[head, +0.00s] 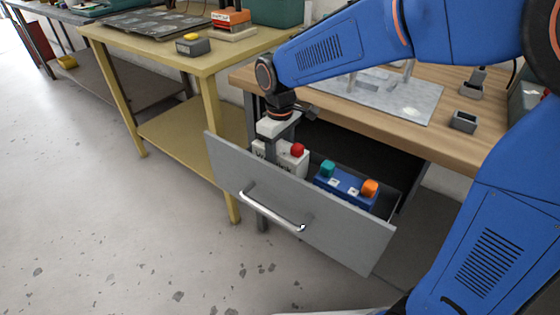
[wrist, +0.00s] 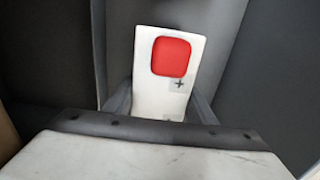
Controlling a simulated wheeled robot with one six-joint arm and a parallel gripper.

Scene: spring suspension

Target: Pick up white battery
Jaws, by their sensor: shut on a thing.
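The white battery (head: 284,159) stands in the open drawer, toward its left end. It has a red terminal cap on its top and dark lettering on its side. My gripper (head: 273,148) reaches down into the drawer from above and is shut on the white battery. In the wrist view the battery's white top (wrist: 172,95) with the red cap and a plus mark shows between the two dark fingers (wrist: 162,105). The lower part of the battery is hidden behind the drawer front.
A blue battery (head: 345,184) with teal and orange caps sits to the right in the same drawer (head: 300,215). The grey drawer front with its handle stands nearest. The wooden workbench (head: 440,139) is above and behind. A yellow table (head: 205,62) is at the left.

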